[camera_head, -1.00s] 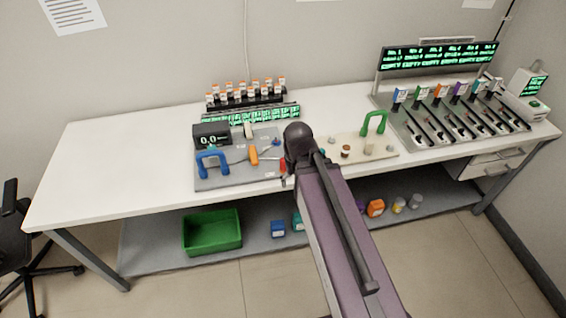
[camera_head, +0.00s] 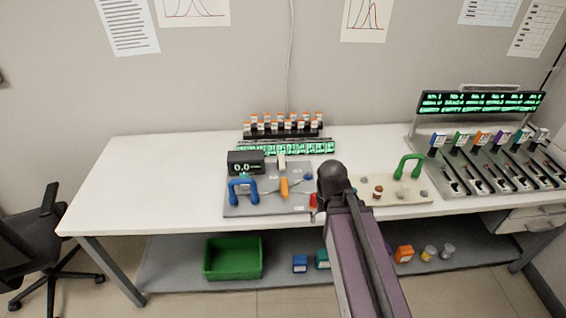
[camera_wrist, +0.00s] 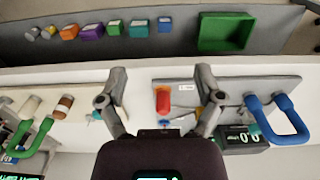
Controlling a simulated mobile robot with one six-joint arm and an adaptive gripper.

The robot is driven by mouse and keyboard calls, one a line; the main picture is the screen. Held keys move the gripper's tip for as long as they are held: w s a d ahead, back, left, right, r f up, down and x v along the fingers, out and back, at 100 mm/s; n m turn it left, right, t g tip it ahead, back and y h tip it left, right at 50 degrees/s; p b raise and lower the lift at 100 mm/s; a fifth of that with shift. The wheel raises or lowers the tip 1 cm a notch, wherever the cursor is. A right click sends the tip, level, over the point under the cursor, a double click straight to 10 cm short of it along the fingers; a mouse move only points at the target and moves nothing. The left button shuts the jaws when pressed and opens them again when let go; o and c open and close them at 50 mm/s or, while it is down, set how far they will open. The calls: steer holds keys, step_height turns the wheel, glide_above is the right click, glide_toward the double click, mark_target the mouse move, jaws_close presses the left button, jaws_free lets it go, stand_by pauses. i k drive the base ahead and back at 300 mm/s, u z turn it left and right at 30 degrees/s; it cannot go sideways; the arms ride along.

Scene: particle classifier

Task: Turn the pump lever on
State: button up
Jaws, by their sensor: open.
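A grey pump board (camera_head: 240,209) lies on the white bench. It carries a display reading 0.0 (camera_head: 246,164), a blue U-shaped handle (camera_head: 243,190), an orange handle (camera_head: 284,188) and a short red handle (camera_head: 313,200). I cannot read which handle is labelled as the pump lever. In the wrist view, my gripper (camera_wrist: 161,78) is open above the bench. The red handle (camera_wrist: 163,100) shows between its two spread fingers, apart from both. The blue handle (camera_wrist: 275,118) is to the right.
A cream board with a green U-handle (camera_head: 409,166) is right of my arm. Orange-capped vials (camera_head: 285,127) stand behind the grey board. A rack with levers (camera_head: 500,170) is far right. A green bin (camera_head: 233,260) is on the lower shelf. The bench's left end is clear.

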mark_target(282, 161)
steer(key=k, duration=1.35)
steer(key=z, duration=0.45)
steer(key=i, duration=1.65)
steer(key=u, duration=0.5)
